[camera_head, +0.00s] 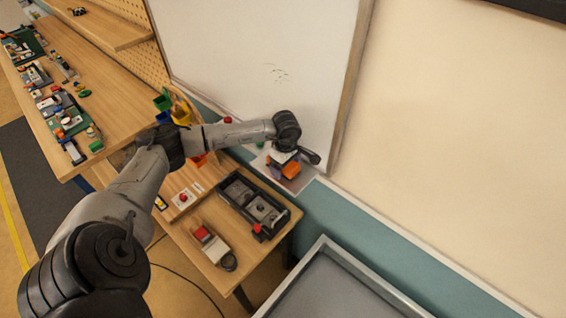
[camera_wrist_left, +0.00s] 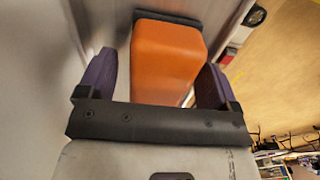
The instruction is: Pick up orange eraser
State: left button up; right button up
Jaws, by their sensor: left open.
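The orange eraser (camera_head: 291,169) is beside the lower part of the whiteboard (camera_head: 255,60), at the end of my left arm. It has a dark strip along its far end in the left wrist view (camera_wrist_left: 168,55). My left gripper (camera_head: 284,160) is at the eraser, and its body hides part of it in the head view. In the left wrist view the purple fingers (camera_wrist_left: 157,80) are open, one on each side of the eraser. A narrow gap shows beside the left finger; contact on the right side is unclear. My right gripper is not in view.
A small wooden table (camera_head: 178,232) below my left arm holds a black tray (camera_head: 232,190) and a white device with a red top (camera_head: 212,245). A long workbench (camera_head: 105,75) with many parts is at left. A grey bin (camera_head: 335,285) stands at lower right.

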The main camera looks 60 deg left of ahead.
pick_arm(q)
jog(key=shift+f, duration=0.1)
jog(key=c, duration=1.1)
jog(key=shift+r+b, duration=0.4)
jog(key=shift+r, duration=0.2)
notch_tip(320, 180, up, 2)
jog(key=shift+r+b, duration=0.25)
jog(key=shift+b, duration=0.4)
jog(key=w+d+r+b, duration=0.1)
jog(key=d+r, duration=0.1)
jog(key=d, duration=0.1)
jog(key=w+d+r, duration=0.1)
jog(key=d+r, duration=0.1)
jog(key=d, duration=0.1)
jog(key=w+d+r+b, duration=0.1)
jog(key=d+r, duration=0.1)
jog(key=d, duration=0.1)
jog(key=shift+d+r+b, duration=0.2)
jog(key=shift+d+b, duration=0.15)
jog(key=shift+d, duration=0.05)
jog(key=shift+w+d+r, duration=0.2)
jog(key=shift+d+r, duration=0.3)
jog(key=shift+d, duration=0.2)
